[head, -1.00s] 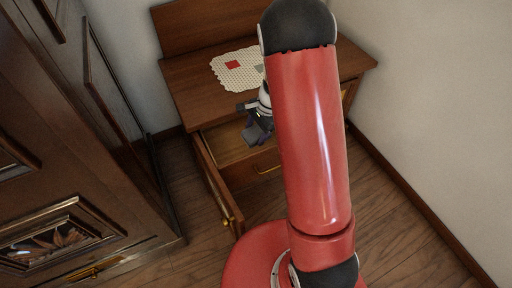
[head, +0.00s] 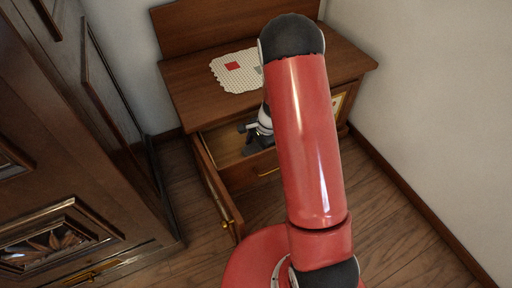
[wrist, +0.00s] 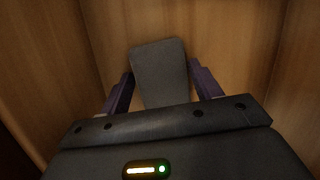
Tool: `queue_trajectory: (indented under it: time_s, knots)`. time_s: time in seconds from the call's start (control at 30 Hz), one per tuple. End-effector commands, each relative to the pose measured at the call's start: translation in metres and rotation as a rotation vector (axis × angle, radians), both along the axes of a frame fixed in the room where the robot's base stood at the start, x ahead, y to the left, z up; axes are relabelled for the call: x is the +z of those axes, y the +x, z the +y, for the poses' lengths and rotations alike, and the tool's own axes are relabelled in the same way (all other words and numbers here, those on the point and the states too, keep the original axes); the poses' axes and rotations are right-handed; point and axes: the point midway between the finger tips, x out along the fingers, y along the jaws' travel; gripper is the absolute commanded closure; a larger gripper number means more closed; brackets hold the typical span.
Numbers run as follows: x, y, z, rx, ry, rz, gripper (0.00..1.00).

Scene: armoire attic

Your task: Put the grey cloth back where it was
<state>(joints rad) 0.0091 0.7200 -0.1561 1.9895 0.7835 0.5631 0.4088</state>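The grey cloth (wrist: 160,70) looks like a flat, folded slab. In the wrist view it stands between the two purple-grey fingers of my gripper (wrist: 161,80), whose tips meet its left and right edges. My gripper also shows in the head view (head: 250,140), reaching down into the open drawer (head: 225,161) of the wooden cabinet (head: 190,85). In the head view the cloth is hard to tell apart from the dark gripper. The wrist view shows wooden drawer walls around the cloth; I cannot tell whether it touches the bottom.
A cream doily (head: 228,77) with a red patch lies on the cabinet top. A dark armoire (head: 70,150) stands close on the left, and a pale wall (head: 430,100) is on the right. Wooden floor (head: 200,240) shows in front of the drawer.

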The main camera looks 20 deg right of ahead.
Motion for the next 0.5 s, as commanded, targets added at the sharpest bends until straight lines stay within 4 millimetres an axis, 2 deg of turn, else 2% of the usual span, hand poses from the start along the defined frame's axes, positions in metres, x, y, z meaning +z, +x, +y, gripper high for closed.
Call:
queue_trajectory:
  time_s: [0.03,0.1,0.43,0.5]
  knots:
    - [0.000,0.000,0.000,0.000,0.000,0.000,0.29]
    - [0.000,0.000,0.000,0.000,0.000,0.000,0.21]
    - [-0.004,0.000,0.000,0.000,0.001,0.001,0.21]
    - [0.007,0.000,-0.002,0.000,0.001,-0.002,0.21]
